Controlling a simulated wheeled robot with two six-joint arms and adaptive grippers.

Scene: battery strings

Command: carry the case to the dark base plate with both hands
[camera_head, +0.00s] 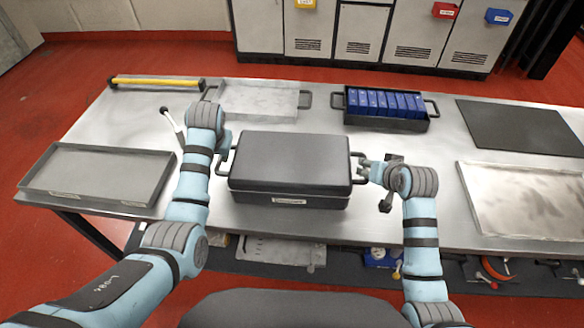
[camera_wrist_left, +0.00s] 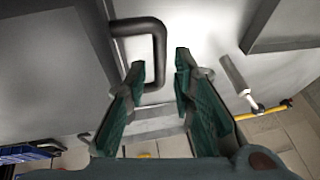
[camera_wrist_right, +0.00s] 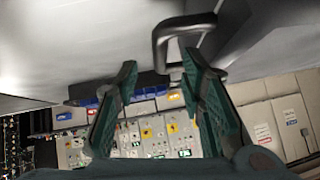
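The closed dark grey case (camera_head: 290,160) stands on the table in front of me, with a handle on each side. My left gripper (camera_head: 224,142) is at its left handle. In the left wrist view, the open fingers (camera_wrist_left: 160,65) point at that handle (camera_wrist_left: 159,45), whose outer bar is between or just beyond the tips. My right gripper (camera_head: 370,170) is at the right handle. In the right wrist view, its open fingers (camera_wrist_right: 160,65) are close to that handle (camera_wrist_right: 158,52); contact is unclear. The dark base plate (camera_head: 520,127) lies flat at the back right.
A black tray of blue batteries (camera_head: 385,103) stands behind the case, right of a grey tray (camera_head: 258,98). An empty grey tray (camera_head: 95,175) is at left, a light metal tray (camera_head: 525,200) at front right. A yellow-handled bar (camera_head: 155,83) lies back left.

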